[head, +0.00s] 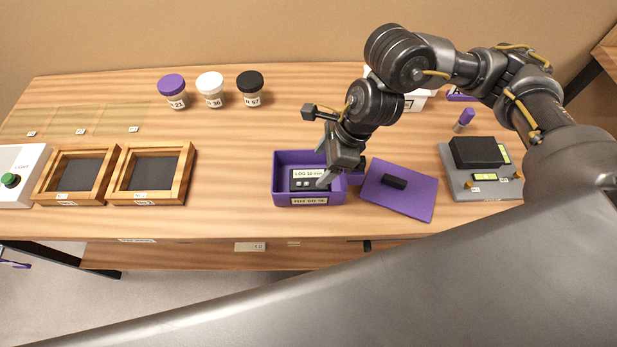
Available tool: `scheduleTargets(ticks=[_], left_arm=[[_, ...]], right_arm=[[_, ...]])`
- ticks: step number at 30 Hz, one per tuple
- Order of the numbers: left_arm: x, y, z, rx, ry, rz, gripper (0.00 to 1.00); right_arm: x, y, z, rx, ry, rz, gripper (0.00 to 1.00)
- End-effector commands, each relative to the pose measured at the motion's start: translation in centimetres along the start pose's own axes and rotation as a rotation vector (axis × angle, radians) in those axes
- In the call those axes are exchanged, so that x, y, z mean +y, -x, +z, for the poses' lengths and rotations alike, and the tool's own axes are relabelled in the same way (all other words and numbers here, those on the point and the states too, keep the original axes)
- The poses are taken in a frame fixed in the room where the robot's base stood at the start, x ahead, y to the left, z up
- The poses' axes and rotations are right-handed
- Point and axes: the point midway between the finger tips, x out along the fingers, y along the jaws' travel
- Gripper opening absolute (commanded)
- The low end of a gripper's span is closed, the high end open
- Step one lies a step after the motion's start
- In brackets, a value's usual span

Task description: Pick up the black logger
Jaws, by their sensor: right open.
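The black logger (301,184) lies inside an open purple box (282,195) near the front middle of the table. It has a white label on top. My right gripper (330,178) is open and reaches down over the right part of the box. One fingertip is at the logger's right end; whether it touches cannot be told. The other fingertip is hard to make out. The gripper covers part of the box's right side. My left gripper is not in view.
A purple lid (415,203) with a black handle lies right of the box. A grey device (462,180) stands farther right. Two wooden-framed trays (187,165) are at left, and several lidded jars (210,90) stand behind. The table (235,150) is clear left of the box.

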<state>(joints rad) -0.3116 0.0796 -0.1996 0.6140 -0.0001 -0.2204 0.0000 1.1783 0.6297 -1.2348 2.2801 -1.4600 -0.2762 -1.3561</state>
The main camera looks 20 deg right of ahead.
Motion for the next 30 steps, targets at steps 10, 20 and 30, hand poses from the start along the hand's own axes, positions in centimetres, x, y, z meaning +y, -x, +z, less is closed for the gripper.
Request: scheduleTargets(ticks=[10,20,30], left_arm=[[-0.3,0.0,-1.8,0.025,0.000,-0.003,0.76],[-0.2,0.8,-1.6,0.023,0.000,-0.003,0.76],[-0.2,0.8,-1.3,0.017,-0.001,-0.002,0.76]], right_arm=[[0.0,-2.0,0.1,0.000,0.002,0.001,0.67],[-0.3,-6.2,0.0,0.001,0.002,0.004,0.67],[-0.4,-7.1,0.0,0.000,0.005,0.000,0.67]])
